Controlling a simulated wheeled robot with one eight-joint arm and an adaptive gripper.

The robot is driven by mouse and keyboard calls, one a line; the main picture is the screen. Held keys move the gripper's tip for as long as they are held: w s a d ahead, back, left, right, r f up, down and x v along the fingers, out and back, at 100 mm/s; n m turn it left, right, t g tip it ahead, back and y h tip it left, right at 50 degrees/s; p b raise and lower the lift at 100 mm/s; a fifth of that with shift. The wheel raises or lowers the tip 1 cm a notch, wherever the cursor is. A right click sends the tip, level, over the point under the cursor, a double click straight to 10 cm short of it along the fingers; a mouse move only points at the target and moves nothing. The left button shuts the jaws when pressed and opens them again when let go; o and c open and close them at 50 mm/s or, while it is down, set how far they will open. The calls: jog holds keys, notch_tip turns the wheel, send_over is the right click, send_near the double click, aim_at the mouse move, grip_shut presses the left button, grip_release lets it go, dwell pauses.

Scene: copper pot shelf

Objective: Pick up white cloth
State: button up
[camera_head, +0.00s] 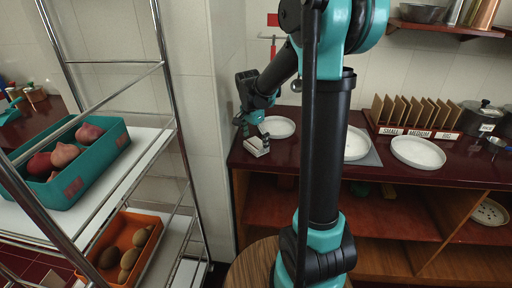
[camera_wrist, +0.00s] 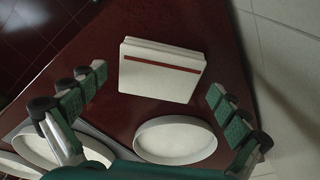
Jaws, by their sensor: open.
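The white cloth (camera_wrist: 160,72) is a folded, layered off-white block with a dark red stripe. It lies on the dark red counter, near the counter's corner. In the head view the cloth (camera_head: 256,146) sits at the left end of the counter, just below my gripper (camera_head: 252,132). In the wrist view my gripper (camera_wrist: 152,100) is open, with one finger to the left and one to the right of the cloth. Neither finger appears to touch it, and nothing is held. The exact height above the cloth is hard to tell.
White plates stand on the counter (camera_head: 285,170): one plate (camera_head: 277,127) close beside the cloth, another plate (camera_head: 418,152) further right. A wooden rack (camera_head: 412,115) and a dark pot (camera_head: 482,117) are behind. A wall (camera_head: 225,120) borders the counter's left end. A metal shelf (camera_head: 150,150) with bins stands left.

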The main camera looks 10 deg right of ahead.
aim_at(256, 143)
jog(key=c, duration=1.2)
jog(key=shift+r, duration=0.1)
notch_tip(256, 143, up, 20)
